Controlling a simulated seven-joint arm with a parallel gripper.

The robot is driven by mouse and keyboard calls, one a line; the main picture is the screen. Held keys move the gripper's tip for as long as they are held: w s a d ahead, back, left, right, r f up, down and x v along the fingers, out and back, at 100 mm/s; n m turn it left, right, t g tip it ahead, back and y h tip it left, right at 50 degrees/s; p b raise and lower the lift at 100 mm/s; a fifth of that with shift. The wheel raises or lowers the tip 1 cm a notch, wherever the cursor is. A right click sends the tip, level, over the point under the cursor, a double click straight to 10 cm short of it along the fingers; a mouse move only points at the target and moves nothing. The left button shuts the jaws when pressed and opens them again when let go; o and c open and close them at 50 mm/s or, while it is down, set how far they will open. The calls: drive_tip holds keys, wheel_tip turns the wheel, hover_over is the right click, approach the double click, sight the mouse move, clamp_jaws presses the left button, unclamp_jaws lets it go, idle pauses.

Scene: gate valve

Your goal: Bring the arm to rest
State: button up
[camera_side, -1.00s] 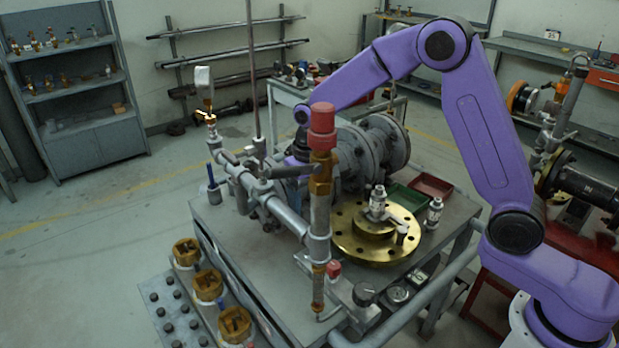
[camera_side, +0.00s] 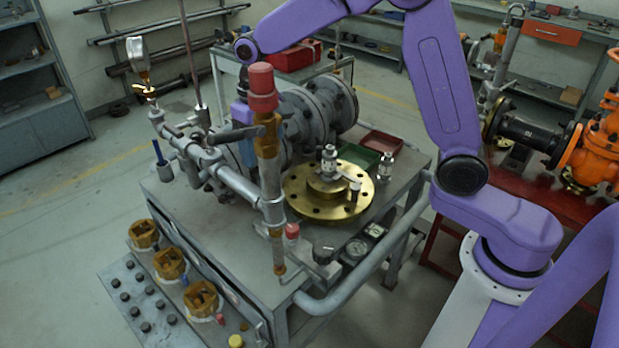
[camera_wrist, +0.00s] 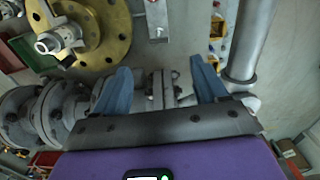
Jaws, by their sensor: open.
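My purple arm arches over the workbench from the right in the side view, with its top cut off by the frame. My gripper shows in the wrist view (camera_wrist: 163,85) with its two blue fingers spread apart and nothing held between them. In the side view it hangs behind the red-capped brass and steel pipe (camera_side: 265,140), which hides much of it. The grey flanged gate valve (camera_side: 312,112) stands behind and right of the gripper. In the wrist view, grey pipework (camera_wrist: 160,92) shows beyond and between the fingers; I cannot tell the distance.
A brass flange disc (camera_side: 300,205) with steel fittings sits on the bench. Green (camera_side: 355,157) and red (camera_side: 383,143) trays lie behind it. An upright rod (camera_side: 188,60) and a gauge stem (camera_side: 140,75) rise at left. Open floor (camera_side: 60,260) lies left of the bench.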

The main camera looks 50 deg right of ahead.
drive_tip(key=s+d+n, duration=0.4)
drive_tip(key=s+n, duration=0.2)
drive_tip(key=s, duration=1)
drive_tip(key=s+d+n, duration=0.4)
drive_tip(key=s+n, duration=0.2)
drive_tip(key=s, duration=0.9)
drive_tip(key=shift+s+r, duration=0.35)
drive_tip(key=shift+s, duration=0.05)
